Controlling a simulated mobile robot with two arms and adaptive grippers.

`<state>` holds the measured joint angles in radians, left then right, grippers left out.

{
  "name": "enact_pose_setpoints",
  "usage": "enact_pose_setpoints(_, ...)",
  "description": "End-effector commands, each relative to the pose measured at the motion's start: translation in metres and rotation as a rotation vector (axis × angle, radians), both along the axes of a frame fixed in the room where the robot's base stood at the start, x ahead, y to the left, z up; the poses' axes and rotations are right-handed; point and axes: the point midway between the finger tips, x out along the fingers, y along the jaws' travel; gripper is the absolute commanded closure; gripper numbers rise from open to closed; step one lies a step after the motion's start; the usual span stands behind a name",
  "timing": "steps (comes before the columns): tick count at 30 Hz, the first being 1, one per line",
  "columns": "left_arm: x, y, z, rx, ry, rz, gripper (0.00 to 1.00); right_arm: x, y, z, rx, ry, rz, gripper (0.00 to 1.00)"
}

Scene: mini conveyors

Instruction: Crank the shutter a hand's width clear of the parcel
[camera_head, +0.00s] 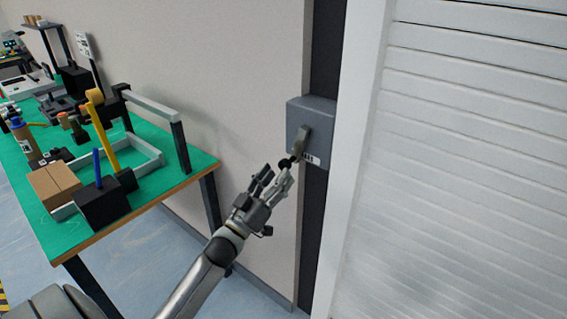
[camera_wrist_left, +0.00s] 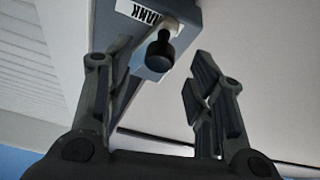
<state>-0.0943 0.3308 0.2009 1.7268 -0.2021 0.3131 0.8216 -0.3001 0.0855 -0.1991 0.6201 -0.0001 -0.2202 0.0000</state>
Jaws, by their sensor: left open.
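The white slatted shutter (camera_head: 460,170) fills the right of the head view; its lower edge is out of view. A grey crank box (camera_head: 318,115) is fixed on the dark post left of it. Its short crank arm (camera_head: 301,143) hangs down and slightly left, ending in a dark knob (camera_head: 285,163). My left gripper (camera_head: 272,176) is open just below the knob. In the left wrist view the knob (camera_wrist_left: 160,52) shows between the spread fingers (camera_wrist_left: 150,85), nearer the left one; contact cannot be told. No parcel shows by the shutter. My right gripper is not in view.
A green-topped workbench (camera_head: 180,180) stands at the left, with a cardboard box (camera_head: 55,183), a black block (camera_head: 100,203), a yellow bar (camera_head: 103,135) and a grey frame (camera_head: 150,155). Bare wall lies between bench and post.

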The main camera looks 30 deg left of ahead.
Motion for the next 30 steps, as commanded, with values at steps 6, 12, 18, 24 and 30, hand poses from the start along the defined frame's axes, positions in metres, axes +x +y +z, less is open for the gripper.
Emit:
enact_pose_setpoints(6, 0.028, -0.001, 0.013, 0.001, -0.001, 0.0, 0.51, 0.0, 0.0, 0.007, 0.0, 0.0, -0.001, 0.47)
enact_pose_setpoints(12, 0.04, -0.001, 0.016, 0.003, 0.001, 0.0, 0.51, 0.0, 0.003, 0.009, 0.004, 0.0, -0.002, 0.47)
enact_pose_setpoints(18, 0.041, -0.002, 0.016, 0.003, 0.001, 0.0, 0.51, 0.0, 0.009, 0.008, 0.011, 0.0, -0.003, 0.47)
enact_pose_setpoints(24, 0.041, -0.001, 0.016, 0.003, 0.001, 0.0, 0.64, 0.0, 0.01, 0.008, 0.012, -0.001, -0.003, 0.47)
enact_pose_setpoints(30, 0.041, -0.002, 0.016, 0.003, 0.001, 0.0, 0.89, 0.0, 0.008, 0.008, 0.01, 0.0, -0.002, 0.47)
